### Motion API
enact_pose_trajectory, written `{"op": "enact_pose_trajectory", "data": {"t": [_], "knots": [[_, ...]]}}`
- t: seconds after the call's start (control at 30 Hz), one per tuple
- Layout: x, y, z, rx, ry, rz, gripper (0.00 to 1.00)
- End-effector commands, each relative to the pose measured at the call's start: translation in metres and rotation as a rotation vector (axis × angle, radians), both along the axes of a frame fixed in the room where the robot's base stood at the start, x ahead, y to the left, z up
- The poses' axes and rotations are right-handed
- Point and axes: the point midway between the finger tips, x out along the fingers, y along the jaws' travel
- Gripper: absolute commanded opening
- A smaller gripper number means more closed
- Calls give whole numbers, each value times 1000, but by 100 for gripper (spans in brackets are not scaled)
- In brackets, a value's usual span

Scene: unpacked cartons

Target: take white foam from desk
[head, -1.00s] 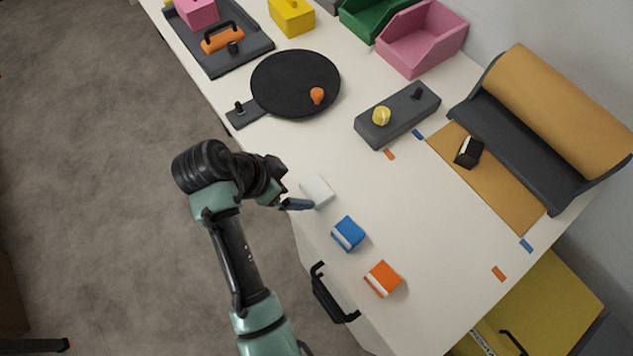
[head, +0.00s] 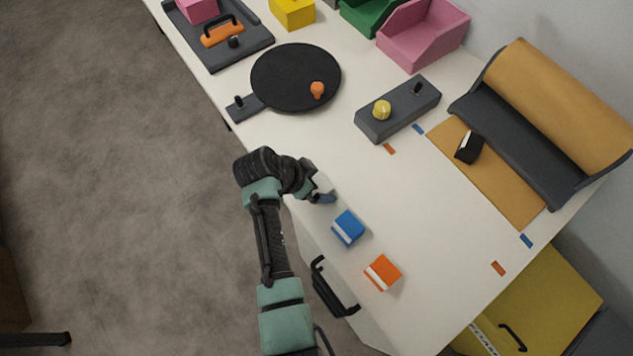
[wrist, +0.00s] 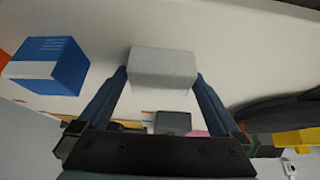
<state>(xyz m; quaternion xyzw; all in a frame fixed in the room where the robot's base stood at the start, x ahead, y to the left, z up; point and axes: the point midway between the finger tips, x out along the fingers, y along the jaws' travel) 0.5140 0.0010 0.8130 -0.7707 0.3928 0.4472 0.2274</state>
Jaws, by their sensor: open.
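The white foam (wrist: 163,66) is a pale block on the desk (head: 430,230). In the wrist view it sits between the two blue fingers of my gripper (wrist: 160,76), one finger at each side. The fingers are open; I cannot tell whether either touches the block. In the head view my gripper (head: 320,195) is at the desk's left edge, and it hides most of the foam (head: 323,182).
A blue block (head: 348,229) and an orange block (head: 382,272) lie just nearer along the edge. A black round board (head: 290,75) and a grey knob box (head: 397,110) are farther back. The middle of the desk is clear.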

Motion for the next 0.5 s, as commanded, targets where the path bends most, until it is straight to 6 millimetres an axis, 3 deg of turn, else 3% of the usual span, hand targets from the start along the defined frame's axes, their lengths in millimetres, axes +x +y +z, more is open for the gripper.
{"op": "enact_pose_trajectory", "data": {"t": [0.17,0.5], "knots": [[0,0,1,1,-1,0,96],[0,0,1,0,-1,0,35]]}}
